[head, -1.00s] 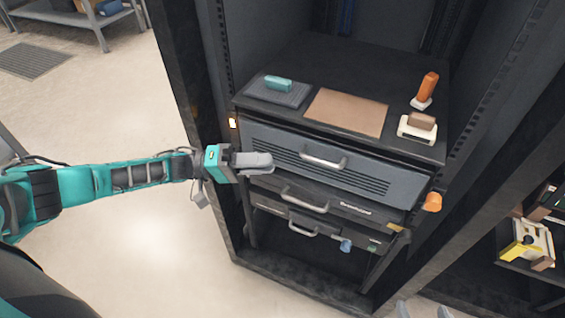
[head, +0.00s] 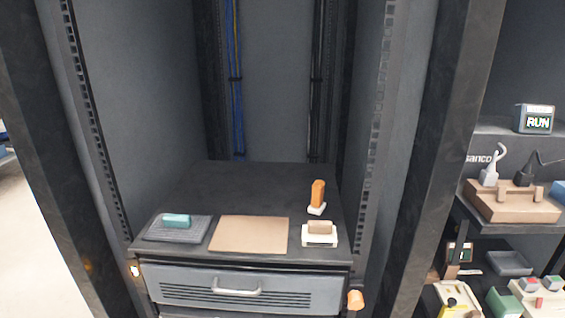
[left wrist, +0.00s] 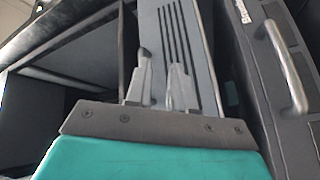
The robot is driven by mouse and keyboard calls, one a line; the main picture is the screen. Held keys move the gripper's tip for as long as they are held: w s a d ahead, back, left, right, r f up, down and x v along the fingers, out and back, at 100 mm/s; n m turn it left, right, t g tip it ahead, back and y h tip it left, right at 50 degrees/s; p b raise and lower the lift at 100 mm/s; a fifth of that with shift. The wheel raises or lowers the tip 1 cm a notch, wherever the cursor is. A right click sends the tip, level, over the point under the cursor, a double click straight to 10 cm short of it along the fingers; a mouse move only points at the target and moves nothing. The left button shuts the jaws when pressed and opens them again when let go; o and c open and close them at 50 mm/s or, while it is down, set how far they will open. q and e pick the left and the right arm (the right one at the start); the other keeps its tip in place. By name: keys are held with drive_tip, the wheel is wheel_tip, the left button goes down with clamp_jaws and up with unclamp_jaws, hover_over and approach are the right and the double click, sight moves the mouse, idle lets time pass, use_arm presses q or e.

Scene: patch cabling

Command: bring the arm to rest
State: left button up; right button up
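My left gripper (left wrist: 161,72) shows in the left wrist view, with two grey fingers on a dark plate above a teal housing. The fingers stand apart with a gap between them, and nothing is held. Behind them is a grey panel with dark slots, and a drawer front with a metal handle (left wrist: 287,66) is at the right. I cannot tell how far the fingers are from the panel. Neither of my arms shows in the head view, and my right gripper is out of sight.
An open rack (head: 275,180) fills the head view's middle. Its shelf holds a dark pad with a teal block (head: 176,220), a brown mat (head: 249,234), an orange-handled item (head: 317,195) and a cream holder (head: 320,236). A vented drawer (head: 235,288) is below; cluttered shelves stand right.

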use_arm(q)
drive_tip(key=s+d+f+t+y, duration=0.4)
drive_tip(key=y, duration=0.4)
drive_tip(key=s+a+f+m+g+y, duration=0.2)
drive_tip(key=s+a+f+y, duration=0.3)
drive_tip(key=s, duration=0.3)
drive_tip(key=shift+s+a+m+g+y, duration=0.35)
drive_tip(key=shift+a+g+y, duration=0.35)
drive_tip(key=shift+a+g, duration=0.15)
drive_tip(key=shift+d, duration=0.1)
